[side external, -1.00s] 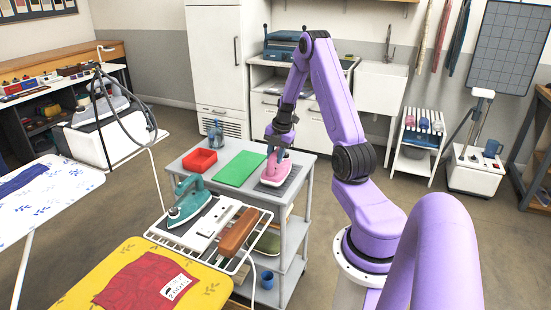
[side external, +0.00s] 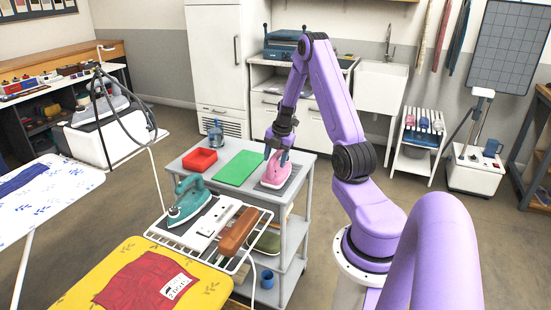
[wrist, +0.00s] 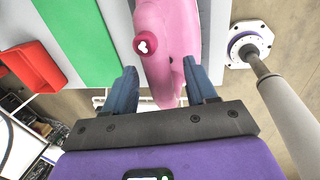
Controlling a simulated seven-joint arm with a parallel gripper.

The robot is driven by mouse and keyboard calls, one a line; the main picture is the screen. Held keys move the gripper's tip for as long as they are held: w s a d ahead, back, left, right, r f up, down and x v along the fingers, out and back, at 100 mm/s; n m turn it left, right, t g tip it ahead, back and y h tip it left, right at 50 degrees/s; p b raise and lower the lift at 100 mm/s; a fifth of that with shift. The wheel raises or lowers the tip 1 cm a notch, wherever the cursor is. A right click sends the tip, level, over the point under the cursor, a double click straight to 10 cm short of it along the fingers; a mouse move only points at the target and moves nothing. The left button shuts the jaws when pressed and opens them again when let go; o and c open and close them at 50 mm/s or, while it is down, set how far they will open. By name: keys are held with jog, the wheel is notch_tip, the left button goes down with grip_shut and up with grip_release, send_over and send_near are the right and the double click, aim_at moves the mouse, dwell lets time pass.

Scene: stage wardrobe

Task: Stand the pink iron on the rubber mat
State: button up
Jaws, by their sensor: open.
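The pink iron (side external: 273,177) is on the dark grey rubber mat (side external: 295,173), at the right of the grey cart's top. Whether it rests flat or on its heel is hard to tell. My gripper (side external: 277,155) is at the iron's upper part, pointing down. In the wrist view the pink iron (wrist: 168,25) reaches down between the two blue fingers of my gripper (wrist: 161,88). The fingers are open, one on each side, with a visible gap at the left finger. The iron hides part of the mat.
A green mat (side external: 239,168) and a red tray (side external: 200,160) lie left of the iron on the cart (side external: 188,158). A teal iron (side external: 187,203) stands on a wire rack at the front. A small blue-grey object (side external: 216,133) stands at the cart's back corner.

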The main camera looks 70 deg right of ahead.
notch_tip(320, 180, up, 11)
jog(key=s, duration=0.2)
jog(key=a+r+m+g+y, duration=0.1)
jog(key=a+r, duration=0.1)
jog(key=a, duration=1.3)
jog(key=a+r+m, duration=0.1)
jog(key=a+r, duration=0.2)
jog(key=a, duration=1.2)
jog(key=s+a+m, duration=0.1)
jog(key=s+a, duration=0.5)
jog(key=s, duration=0.4)
jog(key=s+a+m+g, duration=0.1)
jog(key=s+a+m, duration=0.1)
jog(key=s+a, duration=0.4)
jog(key=s, duration=0.4)
jog(key=shift+h, duration=0.3)
